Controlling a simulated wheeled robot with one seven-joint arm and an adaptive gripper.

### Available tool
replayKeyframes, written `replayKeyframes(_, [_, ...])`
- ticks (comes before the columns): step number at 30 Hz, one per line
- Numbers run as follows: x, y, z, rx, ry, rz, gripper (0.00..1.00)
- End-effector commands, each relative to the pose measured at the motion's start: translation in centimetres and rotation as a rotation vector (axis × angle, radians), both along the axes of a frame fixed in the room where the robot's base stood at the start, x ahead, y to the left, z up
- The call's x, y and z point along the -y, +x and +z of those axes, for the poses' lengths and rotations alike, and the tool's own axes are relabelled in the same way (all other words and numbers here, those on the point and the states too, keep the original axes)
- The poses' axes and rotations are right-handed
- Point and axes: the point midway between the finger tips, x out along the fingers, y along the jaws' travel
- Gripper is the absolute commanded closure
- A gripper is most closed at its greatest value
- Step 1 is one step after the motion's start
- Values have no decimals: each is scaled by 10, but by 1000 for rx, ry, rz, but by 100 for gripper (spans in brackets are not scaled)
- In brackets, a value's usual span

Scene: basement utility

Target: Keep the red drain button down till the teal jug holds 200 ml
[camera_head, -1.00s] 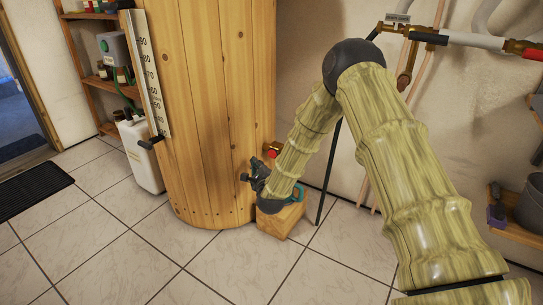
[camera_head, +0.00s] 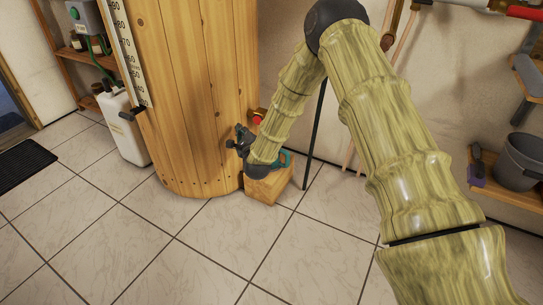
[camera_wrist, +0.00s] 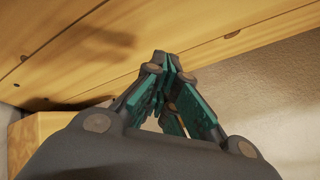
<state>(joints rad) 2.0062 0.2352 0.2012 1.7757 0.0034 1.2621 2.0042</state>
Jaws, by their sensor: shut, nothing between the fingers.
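A red button (camera_head: 258,120) shows on a brass fitting low on the side of the wooden barrel (camera_head: 190,90). A teal jug (camera_head: 285,159) stands on a wooden block (camera_head: 268,187) beside the barrel's foot. My arm hides most of the jug, so its level cannot be read. My gripper (camera_head: 241,138) is in front of the barrel, left of and a little below the button in the head view. Its teal-padded fingers (camera_wrist: 167,62) are shut and empty in the wrist view, near the barrel's wood. The button does not show there; I cannot tell whether anything touches it.
A white scale strip (camera_head: 127,55) with numbers runs up the barrel. A white canister (camera_head: 122,130) stands left of it. A shelf with a grey bucket (camera_head: 519,162) is at the right. A thin black pole stands behind the block. The tiled floor in front is clear.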

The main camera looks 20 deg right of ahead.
Motion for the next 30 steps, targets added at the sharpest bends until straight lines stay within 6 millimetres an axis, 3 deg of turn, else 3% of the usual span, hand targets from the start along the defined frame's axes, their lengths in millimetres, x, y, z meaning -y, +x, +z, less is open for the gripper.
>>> replayKeyframes(22, [-1, -3, -4, -12, -13, 5, 100])
replayKeyframes(26, [-7, -20, -25, -78, -91, 30, 100])
replayKeyframes(30, [-19, -60, -70, -221, -269, 101, 100])
